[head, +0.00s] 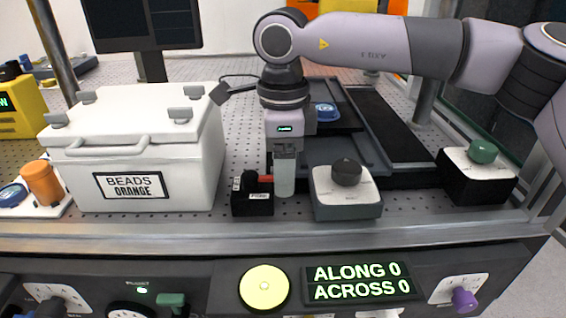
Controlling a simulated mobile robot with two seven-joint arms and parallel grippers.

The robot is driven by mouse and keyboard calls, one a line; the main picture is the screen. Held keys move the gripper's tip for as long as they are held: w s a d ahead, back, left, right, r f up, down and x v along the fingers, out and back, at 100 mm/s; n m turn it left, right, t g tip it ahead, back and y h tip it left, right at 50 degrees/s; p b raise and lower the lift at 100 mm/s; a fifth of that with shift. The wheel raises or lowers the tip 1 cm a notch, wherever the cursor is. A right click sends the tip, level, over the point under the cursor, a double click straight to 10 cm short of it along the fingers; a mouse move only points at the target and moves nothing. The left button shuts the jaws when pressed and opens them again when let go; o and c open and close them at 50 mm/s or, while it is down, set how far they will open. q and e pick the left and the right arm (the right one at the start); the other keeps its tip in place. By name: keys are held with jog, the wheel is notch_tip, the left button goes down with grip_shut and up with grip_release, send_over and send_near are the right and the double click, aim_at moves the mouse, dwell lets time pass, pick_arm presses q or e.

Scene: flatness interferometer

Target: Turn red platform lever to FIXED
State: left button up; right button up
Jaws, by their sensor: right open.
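The red lever (265,179) sits on a small black box (252,205) at the front edge of the perforated table. Only a short red piece shows, pointing right toward my gripper, and a black knob stands at its left. The small label on the box is too small to read surely. My right gripper (284,188) points down just right of the lever, its fingers in front of or beside the lever's end. It is open and holds nothing visible; I cannot tell whether it touches the lever. My left gripper is out of view.
A white box marked BEADS ORANGE (145,160) stands left of the lever. A grey box with a black knob (346,190) is close on the right, and a green-knobbed box (478,175) farther right. A panel (362,281) reads ALONG 0, ACROSS 0 below the edge.

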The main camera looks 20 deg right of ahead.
jog(key=c, duration=1.1)
jog(key=shift+o, duration=0.2)
